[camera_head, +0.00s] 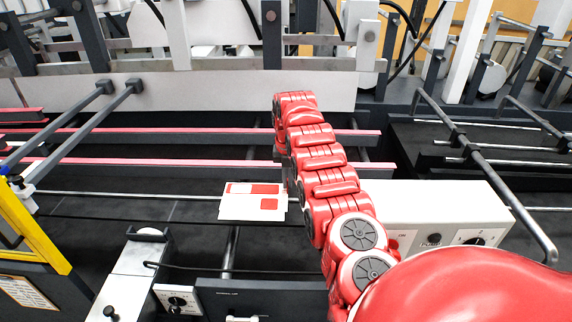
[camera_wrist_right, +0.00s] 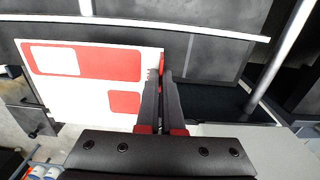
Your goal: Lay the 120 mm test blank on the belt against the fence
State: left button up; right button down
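The test blank (camera_head: 239,210) is a flat white piece with red patches, left of my right gripper in the head view. It fills the upper left of the right wrist view (camera_wrist_right: 50,88). My right gripper (camera_head: 284,160) is mostly hidden behind its own red arm in the head view. In the wrist view its two dark fingers (camera_wrist_right: 161,75) are close together at the blank's right edge, and look shut on it. The blank appears over the dark belt area (camera_head: 130,207); whether it touches is unclear. My left gripper is not in view. I cannot tell which part is the fence.
Pink-topped rails (camera_head: 100,166) run across behind the blank. A long pale plate (camera_head: 215,92) stands farther back. A control box (camera_head: 440,210) with a pump label is at right. Another knob box (camera_head: 178,300) and a yellow frame (camera_head: 32,235) are at front left.

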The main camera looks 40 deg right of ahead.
jog(key=shift+w+d, duration=0.15)
jog(key=shift+w, duration=0.05)
jog(key=shift+s+a+f, duration=0.2)
jog(key=shift+s+f, duration=0.1)
jog(key=shift+f, duration=0.05)
notch_tip(320, 180, down, 5)
jog(key=shift+w+r+b, duration=0.1)
jog(key=shift+b, duration=0.8)
jog(key=shift+f, duration=0.4)
notch_tip(320, 180, down, 3)
jog(key=b, duration=0.3)
jog(key=shift+f, duration=0.1)
jog(key=c, duration=1)
grip_release()
